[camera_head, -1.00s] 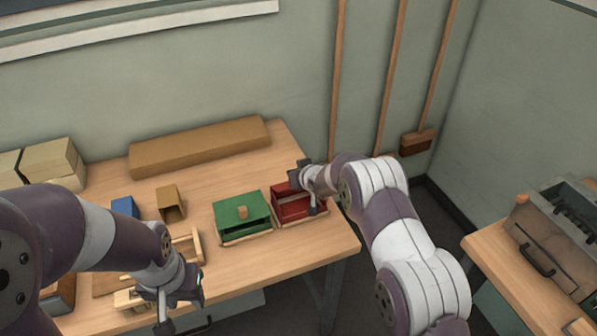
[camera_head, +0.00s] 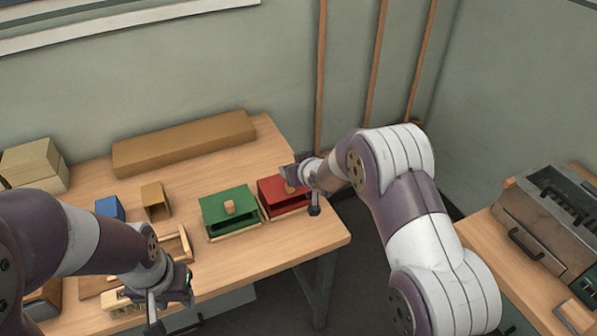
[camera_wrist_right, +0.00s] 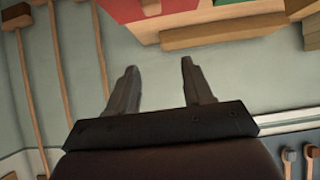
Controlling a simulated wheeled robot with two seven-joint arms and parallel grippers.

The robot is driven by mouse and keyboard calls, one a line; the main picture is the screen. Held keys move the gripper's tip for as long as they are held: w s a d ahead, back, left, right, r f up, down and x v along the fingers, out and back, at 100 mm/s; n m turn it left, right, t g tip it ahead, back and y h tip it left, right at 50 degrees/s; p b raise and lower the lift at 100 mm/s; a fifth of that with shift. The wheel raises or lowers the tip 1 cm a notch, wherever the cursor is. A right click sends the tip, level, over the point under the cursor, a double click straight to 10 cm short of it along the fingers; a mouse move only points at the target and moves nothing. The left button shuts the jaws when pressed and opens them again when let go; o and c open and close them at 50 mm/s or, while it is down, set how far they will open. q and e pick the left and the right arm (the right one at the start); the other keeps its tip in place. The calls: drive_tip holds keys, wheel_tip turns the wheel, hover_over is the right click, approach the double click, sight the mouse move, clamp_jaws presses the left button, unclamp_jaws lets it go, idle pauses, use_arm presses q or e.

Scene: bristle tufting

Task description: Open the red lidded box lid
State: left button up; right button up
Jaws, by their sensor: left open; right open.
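The red lidded box (camera_head: 272,191) stands at the table's right end, beside the green box. Its red lid lies over the top with a small orange knob, and a dark gap shows at the front below it. My right gripper (camera_head: 301,190) is at the box's right side, partly hiding it. Its fingers stand apart and hold nothing; the right wrist view shows them empty (camera_wrist_right: 158,75), with a red patch of the box (camera_wrist_right: 118,10) at the top edge. Whether a finger touches the lid I cannot tell. My left gripper (camera_head: 171,308) is open and empty near the front edge.
A green box (camera_head: 230,205) with a knobbed lid stands close left of the red one. A long brown block (camera_head: 185,143) lies behind. A blue block (camera_head: 110,208) and an open brown box (camera_head: 156,202) stand further left. A second table (camera_head: 480,240) carries a machine at right.

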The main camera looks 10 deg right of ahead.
drive_tip(key=shift+v, duration=1.9)
